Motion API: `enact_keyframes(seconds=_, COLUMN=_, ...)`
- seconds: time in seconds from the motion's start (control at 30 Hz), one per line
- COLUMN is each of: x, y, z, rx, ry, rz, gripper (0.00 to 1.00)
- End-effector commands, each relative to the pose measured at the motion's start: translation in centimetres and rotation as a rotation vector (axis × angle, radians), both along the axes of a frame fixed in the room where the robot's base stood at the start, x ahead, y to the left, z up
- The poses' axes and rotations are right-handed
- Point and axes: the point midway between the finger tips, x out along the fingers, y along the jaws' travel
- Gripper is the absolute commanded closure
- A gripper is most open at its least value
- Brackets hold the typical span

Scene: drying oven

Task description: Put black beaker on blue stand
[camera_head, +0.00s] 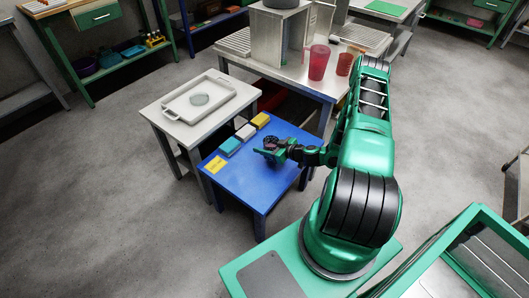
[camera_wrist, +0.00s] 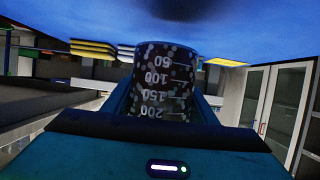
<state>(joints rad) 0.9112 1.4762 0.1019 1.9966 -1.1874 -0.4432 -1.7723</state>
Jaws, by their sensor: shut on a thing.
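The blue stand (camera_head: 252,180) is a low blue table in the middle of the head view. My gripper (camera_head: 270,151) is over its top, towards the right side. The black beaker (camera_wrist: 165,78) shows in the wrist view as a dark cylinder with white speckles and the marks 50, 100, 150 and 200. My gripper is shut on it, with a finger on either side. In the head view the beaker is small and partly hidden by my gripper. The wrist view appears upside down, with the blue top above. I cannot tell whether the beaker touches the stand.
A white tray table (camera_head: 172,112) stands left. Red beakers (camera_head: 318,63) stand on the table behind.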

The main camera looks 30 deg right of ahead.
Motion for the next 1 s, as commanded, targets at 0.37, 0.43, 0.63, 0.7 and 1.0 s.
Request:
enact_keyframes(seconds=0.37, x=0.0, y=0.0, z=-3.8, rx=0.001, ry=-0.001, rz=0.001, gripper=0.75)
enact_keyframes(seconds=0.43, x=0.0, y=0.0, z=-3.9, rx=0.001, ry=-0.001, rz=0.001, gripper=0.75)
enact_keyframes(seconds=0.63, x=0.0, y=0.0, z=-3.9, rx=0.001, ry=-0.001, rz=0.001, gripper=0.75)
enact_keyframes(seconds=0.7, x=0.0, y=0.0, z=-4.1, rx=0.001, ry=-0.001, rz=0.001, gripper=0.75)
enact_keyframes(seconds=1.0, x=-0.1, y=0.0, z=-4.1, rx=0.000, ry=0.000, rz=0.001, gripper=0.29)
